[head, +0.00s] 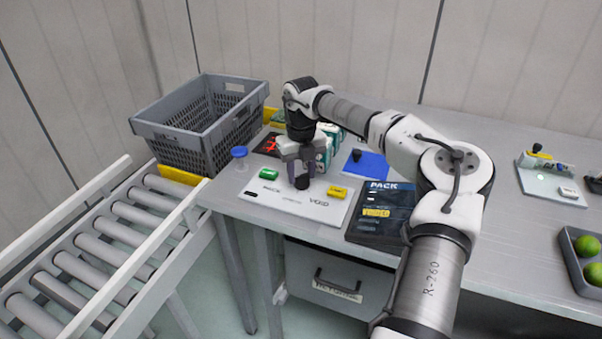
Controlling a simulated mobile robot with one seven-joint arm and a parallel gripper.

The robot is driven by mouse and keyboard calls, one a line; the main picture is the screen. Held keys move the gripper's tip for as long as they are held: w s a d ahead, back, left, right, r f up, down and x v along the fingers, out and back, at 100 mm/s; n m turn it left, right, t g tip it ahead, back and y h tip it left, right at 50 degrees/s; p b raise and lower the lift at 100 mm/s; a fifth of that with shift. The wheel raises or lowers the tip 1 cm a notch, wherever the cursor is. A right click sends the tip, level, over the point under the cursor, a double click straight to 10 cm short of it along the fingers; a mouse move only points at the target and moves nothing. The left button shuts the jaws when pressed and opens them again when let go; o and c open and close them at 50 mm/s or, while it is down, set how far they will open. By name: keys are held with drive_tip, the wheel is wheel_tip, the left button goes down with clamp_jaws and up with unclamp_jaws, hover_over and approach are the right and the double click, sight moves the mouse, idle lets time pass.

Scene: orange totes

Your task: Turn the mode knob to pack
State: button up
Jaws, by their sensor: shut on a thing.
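The white control panel (262,200) lies near the front left edge of the table. It has a black mode knob (297,212) in its middle, with printed labels around it. My gripper (301,182) points straight down over the panel and is shut on the knob. Its fingers and wrist hide part of the knob, and I cannot tell where its pointer stands. A dark display (378,215) to the right shows PACK at its top and a yellow word lower down.
A grey crate (200,122) is at the back left, beside a roller conveyor (110,235). A tray (572,262) holds green fruit.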

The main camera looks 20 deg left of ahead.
sight(302, 175)
drive_tip(key=shift+d+m, duration=0.1)
drive_tip(key=shift+m, duration=1.5)
drive_tip(key=o, duration=1)
drive_tip(key=shift+b, duration=0.3)
wheel_tip(302, 175, up, 14)
drive_tip(key=b, duration=0.1)
drive_tip(key=shift+f, duration=0.1)
